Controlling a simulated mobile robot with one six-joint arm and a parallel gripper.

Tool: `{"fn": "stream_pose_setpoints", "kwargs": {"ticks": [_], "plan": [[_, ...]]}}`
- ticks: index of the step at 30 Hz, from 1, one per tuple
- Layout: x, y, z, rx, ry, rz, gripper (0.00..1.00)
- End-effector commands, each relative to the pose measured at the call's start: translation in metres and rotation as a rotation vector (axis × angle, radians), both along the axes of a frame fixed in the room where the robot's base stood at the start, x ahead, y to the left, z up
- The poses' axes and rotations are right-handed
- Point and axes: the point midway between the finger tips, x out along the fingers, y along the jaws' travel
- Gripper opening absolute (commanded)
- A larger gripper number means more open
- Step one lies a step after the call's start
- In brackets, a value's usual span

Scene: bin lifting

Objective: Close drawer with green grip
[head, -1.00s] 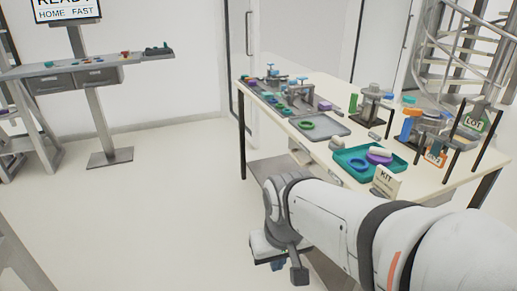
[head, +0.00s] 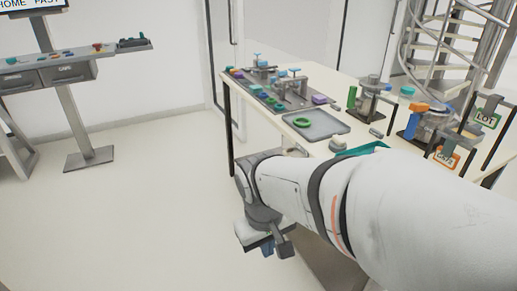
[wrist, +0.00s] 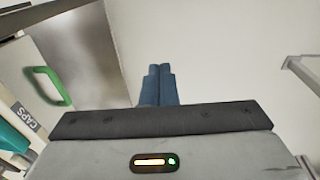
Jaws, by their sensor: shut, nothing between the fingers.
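A green loop-shaped grip (wrist: 48,86) shows at the left of the wrist view, beside a pale drawer front with a CAPS label (wrist: 26,117). How far that drawer stands open I cannot tell. My gripper (wrist: 159,72) has its blue fingers together with nothing between them. It is to the right of the green grip and apart from it. In the head view my gripper (head: 268,247) points down over the floor, left of the workbench. The grip and its drawer are hidden there behind my arm.
The workbench (head: 345,150) carries a grey tray (head: 316,124), fixtures and a teal tray (head: 362,149) partly hidden by my arm. A wall-side console with drawers (head: 68,73) stands at the left. The floor (head: 140,215) between is clear.

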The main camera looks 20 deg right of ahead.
Motion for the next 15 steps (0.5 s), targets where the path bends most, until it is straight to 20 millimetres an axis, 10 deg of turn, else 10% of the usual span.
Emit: {"fn": "stream_pose_setpoints", "kwargs": {"ticks": [15], "plan": [[0.074, -0.133, -0.077, -0.785, 0.839, 0.677, 0.0]]}}
